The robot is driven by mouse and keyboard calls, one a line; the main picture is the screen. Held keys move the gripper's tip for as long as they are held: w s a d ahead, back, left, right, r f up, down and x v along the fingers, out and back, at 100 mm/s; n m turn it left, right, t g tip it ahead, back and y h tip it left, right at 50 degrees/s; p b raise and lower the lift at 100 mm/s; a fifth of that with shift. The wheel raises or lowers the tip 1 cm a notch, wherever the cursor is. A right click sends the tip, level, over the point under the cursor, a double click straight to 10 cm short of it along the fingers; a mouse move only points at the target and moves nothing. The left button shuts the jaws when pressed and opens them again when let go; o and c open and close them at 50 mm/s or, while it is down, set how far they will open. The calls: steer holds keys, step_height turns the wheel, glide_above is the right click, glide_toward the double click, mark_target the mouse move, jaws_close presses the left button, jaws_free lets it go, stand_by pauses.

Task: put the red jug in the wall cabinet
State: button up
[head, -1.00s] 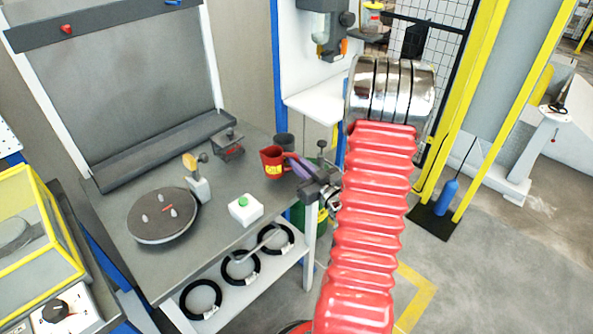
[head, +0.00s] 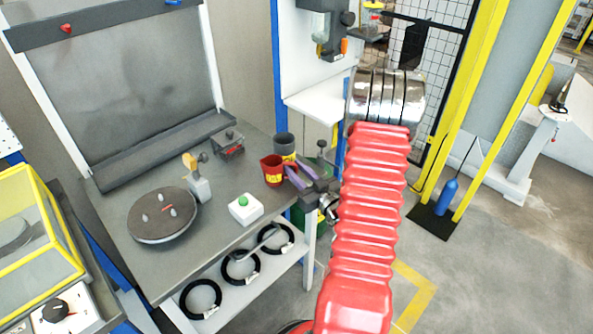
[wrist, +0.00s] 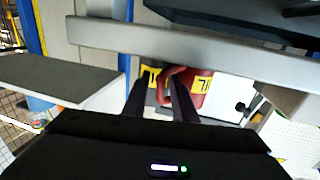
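In the wrist view the jug (wrist: 202,84) is at upper middle, partly behind the right finger. Its red handle (wrist: 163,88) shows between my fingertips, with a gap at the left finger. My gripper (head: 294,176) is open, its purple fingers reaching from the right to the jug's handle side. It also shows in the wrist view (wrist: 158,92). Contact with the handle is unclear. I cannot make out the wall cabinet for certain.
The workbench (head: 110,205) also holds a round turntable (head: 162,222), a green-button box (head: 244,209) and a small dark clamp (head: 230,146). A white shelf (head: 318,100) stands behind.

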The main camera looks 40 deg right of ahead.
steer(key=shift+r, duration=0.1)
steer(key=shift+s+a, duration=0.35)
steer(key=shift+s, duration=1.6)
steer(key=shift+s+a, duration=0.3)
steer(key=shift+s, duration=1.7)
steer(key=shift+s+a, duration=0.35)
steer(key=shift+s, duration=1.6)
